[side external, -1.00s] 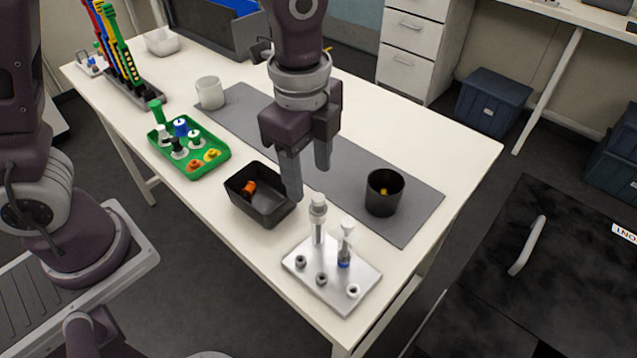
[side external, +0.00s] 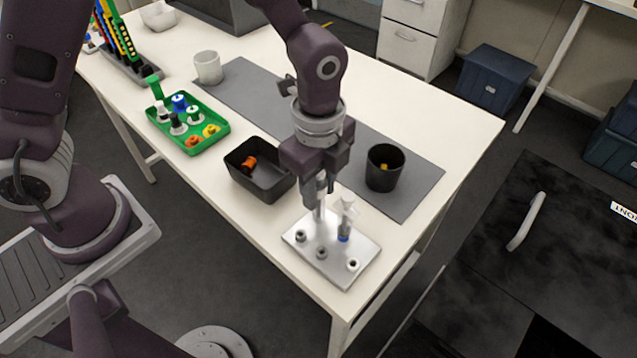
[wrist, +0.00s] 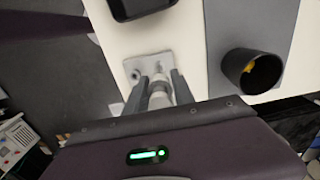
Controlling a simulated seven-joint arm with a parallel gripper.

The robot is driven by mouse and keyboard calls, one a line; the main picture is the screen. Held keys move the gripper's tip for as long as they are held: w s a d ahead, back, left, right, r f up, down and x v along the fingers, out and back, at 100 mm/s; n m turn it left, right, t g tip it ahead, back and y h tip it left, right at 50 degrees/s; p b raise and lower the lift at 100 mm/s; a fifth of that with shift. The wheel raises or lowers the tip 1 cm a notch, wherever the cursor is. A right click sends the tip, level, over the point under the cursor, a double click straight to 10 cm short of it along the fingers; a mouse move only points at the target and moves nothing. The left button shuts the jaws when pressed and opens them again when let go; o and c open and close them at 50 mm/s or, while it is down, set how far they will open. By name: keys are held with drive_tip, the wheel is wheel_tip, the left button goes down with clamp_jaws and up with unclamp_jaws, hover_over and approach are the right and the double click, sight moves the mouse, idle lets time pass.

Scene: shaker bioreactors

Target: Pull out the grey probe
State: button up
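A metal plate (side external: 330,270) with several round holders stands near the table's front corner. The grey-banded probe (side external: 319,213) stands upright in it, its upper part hidden by my gripper. A second probe with a blue band (side external: 344,235) stands close to its right. My gripper (side external: 318,190) points down over the grey probe. In the wrist view, my gripper's fingers (wrist: 158,82) are apart, one on each side of a pale grey probe (wrist: 160,98). Narrow gaps seem to show between fingers and probe; contact is unclear.
A black bin (side external: 262,185) with an orange item stands left of my gripper. A black cup (side external: 384,167) with something yellow stands right, on the grey mat (side external: 425,185). A green tray (side external: 215,143) of bottles and a white cup (side external: 208,67) are farther left.

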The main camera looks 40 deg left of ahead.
sight(319, 176)
clamp_jaws()
drive_tip(key=shift+r, duration=0.15)
drive_tip(key=shift+r, duration=0.6)
drive_tip(key=shift+r, duration=0.1)
drive_tip(key=shift+r, duration=0.65)
drive_tip(key=shift+r, duration=0.1)
drive_tip(key=shift+r, duration=0.6)
drive_tip(key=shift+r, duration=0.1)
